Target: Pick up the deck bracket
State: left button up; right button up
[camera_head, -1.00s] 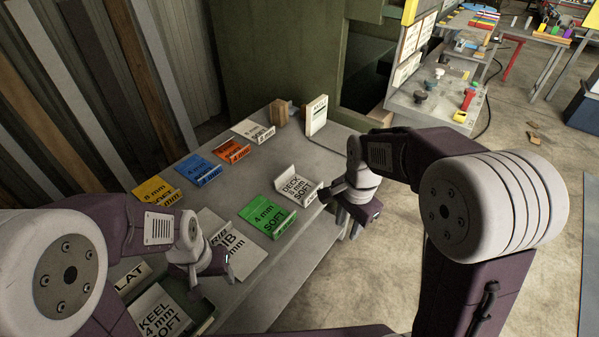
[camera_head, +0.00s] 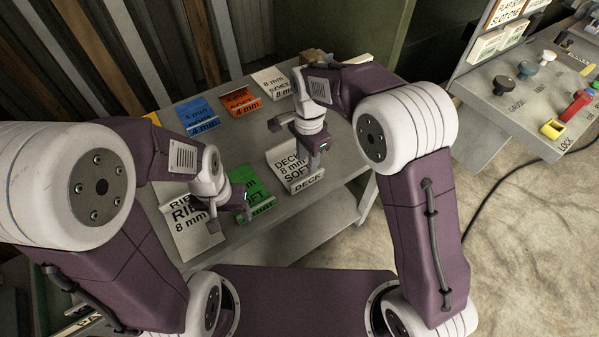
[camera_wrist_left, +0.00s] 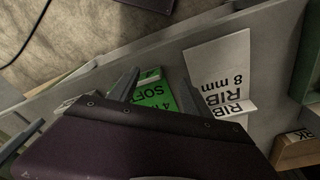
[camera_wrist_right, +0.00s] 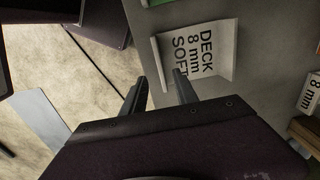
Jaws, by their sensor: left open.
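The deck bracket (camera_head: 286,166) is a white angled piece marked "DECK 8 mm SOFT", lying on the grey bench near its front edge. It also shows in the right wrist view (camera_wrist_right: 205,52). My right gripper (camera_head: 300,150) is over its far right part in the head view and covers some of it. In the right wrist view its fingers (camera_wrist_right: 159,80) are apart, with nothing held between them; one tip overlaps the bracket's edge in the picture. I cannot tell whether they touch. My left gripper (camera_head: 231,215) is open, near the green and rib brackets.
A green bracket (camera_head: 258,190) and a white rib bracket (camera_head: 187,235) lie left of the deck bracket. Blue (camera_head: 198,112), orange (camera_head: 240,101) and white (camera_head: 270,80) brackets lie behind. A control panel (camera_head: 515,105) stands at the right, with open floor before it.

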aim_at(307, 177)
jog(key=shift+s+a+f, duration=0.1)
jog(key=shift+s+a, duration=0.05)
jog(key=shift+s, duration=0.05)
jog(key=f, duration=0.2)
jog(key=d+f, duration=0.1)
jog(key=shift+w+f, duration=0.4)
jog(key=shift+s+a+f, duration=0.15)
jog(key=shift+f, duration=0.2)
notch_tip(307, 177, down, 4)
jog(key=shift+f, duration=0.25)
grip_shut()
dwell(0.6)
